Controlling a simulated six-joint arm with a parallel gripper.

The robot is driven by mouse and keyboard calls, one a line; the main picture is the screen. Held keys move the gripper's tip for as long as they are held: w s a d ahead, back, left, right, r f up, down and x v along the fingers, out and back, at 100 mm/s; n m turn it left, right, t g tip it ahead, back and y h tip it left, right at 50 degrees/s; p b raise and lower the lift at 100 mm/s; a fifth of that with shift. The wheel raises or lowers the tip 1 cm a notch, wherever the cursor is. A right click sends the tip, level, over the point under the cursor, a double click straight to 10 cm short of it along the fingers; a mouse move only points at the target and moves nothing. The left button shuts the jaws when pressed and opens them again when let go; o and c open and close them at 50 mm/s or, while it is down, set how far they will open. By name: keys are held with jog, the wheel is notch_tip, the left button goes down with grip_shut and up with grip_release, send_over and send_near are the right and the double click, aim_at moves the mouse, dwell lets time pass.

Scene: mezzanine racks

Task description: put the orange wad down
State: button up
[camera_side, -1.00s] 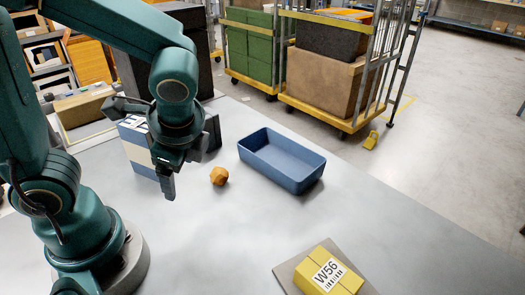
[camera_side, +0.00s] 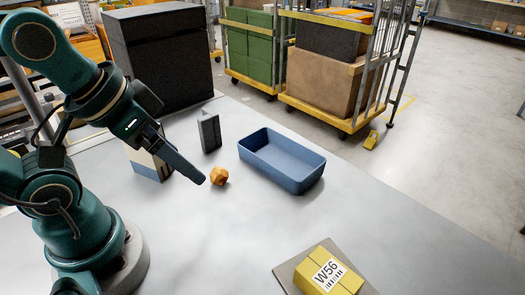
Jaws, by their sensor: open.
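The orange wad (camera_side: 219,176) is a small faceted lump resting on the grey table, left of the blue tray. My gripper (camera_side: 192,172) is open and slants down from the left. Its visible fingertip is just left of the wad in the picture, with the wad outside the jaws. The second finger is not clearly seen. I cannot tell how high the fingertip is above the table.
The empty blue tray (camera_side: 302,184) stands right of the wad. A dark upright block (camera_side: 210,133) stands behind it. A blue-and-cream box (camera_side: 147,166) is partly hidden behind my gripper. A yellow W56 box (camera_side: 342,284) sits at the front. The right-hand table is clear.

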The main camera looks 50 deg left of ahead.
jog(key=n+g, duration=0.1)
jog(key=g, duration=0.1)
send_over(218, 168)
jog(key=d, duration=0.2)
notch_tip(218, 168, down, 5)
jog(key=f, duration=0.1)
jog(key=a+f+g, duration=0.1)
jog(key=f, duration=0.1)
jog(key=f+n+g, duration=0.1)
jog(key=shift+s+a+f, duration=0.1)
jog(key=shift+a+f, duration=0.2)
jog(key=shift+s+a+f, duration=0.15)
jog(key=shift+s+f, duration=0.05)
jog(key=shift+f, duration=0.45)
jog(key=shift+w+f, duration=0.15)
jog(key=shift+f, duration=0.95)
jog(key=shift+w+f, duration=0.15)
jog(key=shift+f, duration=0.95)
